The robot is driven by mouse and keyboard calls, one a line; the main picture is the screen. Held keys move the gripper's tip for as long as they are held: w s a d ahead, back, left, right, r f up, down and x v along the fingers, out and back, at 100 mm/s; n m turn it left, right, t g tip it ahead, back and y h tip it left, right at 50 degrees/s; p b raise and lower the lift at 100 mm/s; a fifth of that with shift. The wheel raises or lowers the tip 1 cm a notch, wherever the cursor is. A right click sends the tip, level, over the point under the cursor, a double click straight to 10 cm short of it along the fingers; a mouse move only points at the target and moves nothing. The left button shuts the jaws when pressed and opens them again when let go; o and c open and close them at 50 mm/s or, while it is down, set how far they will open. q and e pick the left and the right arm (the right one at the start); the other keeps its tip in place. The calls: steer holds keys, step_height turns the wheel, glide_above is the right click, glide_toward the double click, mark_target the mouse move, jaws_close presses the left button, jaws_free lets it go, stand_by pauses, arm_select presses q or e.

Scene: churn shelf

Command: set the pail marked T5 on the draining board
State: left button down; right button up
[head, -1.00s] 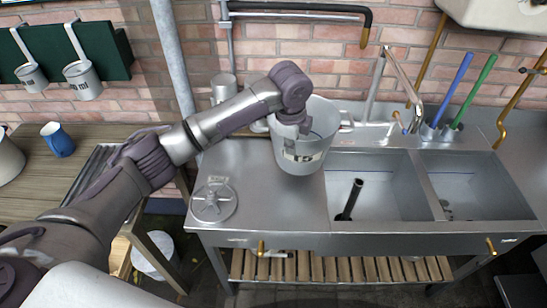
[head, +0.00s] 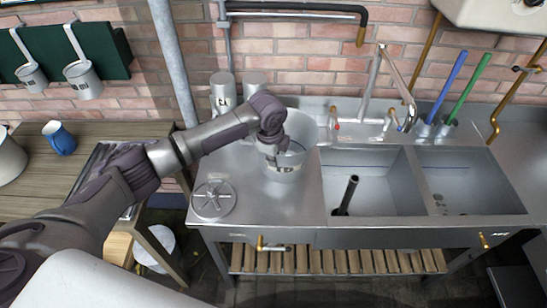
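The pail (head: 304,128) is light grey metal with a dark mark on a pale label on its front, partly hidden by my gripper. It is upright over the left part of the steel draining board (head: 262,212), left of the sink basins, and its base looks to be at the board's surface. My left gripper (head: 278,154) is at the pail's near rim, its fingers closed about the wall; the fingertips are partly hidden. My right gripper is out of view.
A round spoked metal piece (head: 213,201) lies at the board's left front. Two metal canisters (head: 223,92) stand behind the pail. A tap (head: 400,90) and two basins (head: 365,180) are to the right. A blue mug (head: 58,138) stands on the wooden table.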

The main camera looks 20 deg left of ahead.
arm_select(q)
steer(key=c, duration=1.8)
jaws_free()
steer(key=shift+f, duration=0.15)
steer(key=shift+c, duration=0.2)
steer(key=o, duration=0.5)
steer(key=shift+s+a+r+b, duration=0.1)
steer(key=shift+s+r+b, duration=0.3)
steer(key=shift+r, duration=1.65)
steer(key=shift+s+d+r+b, duration=0.1)
steer(key=shift+s+r+b, duration=0.2)
steer(key=shift+r, duration=1.75)
steer(key=shift+s+a+r+b, duration=0.1)
steer(key=shift+s+r+b, duration=0.3)
steer(key=shift+r, duration=1.65)
steer(key=shift+w, duration=0.1)
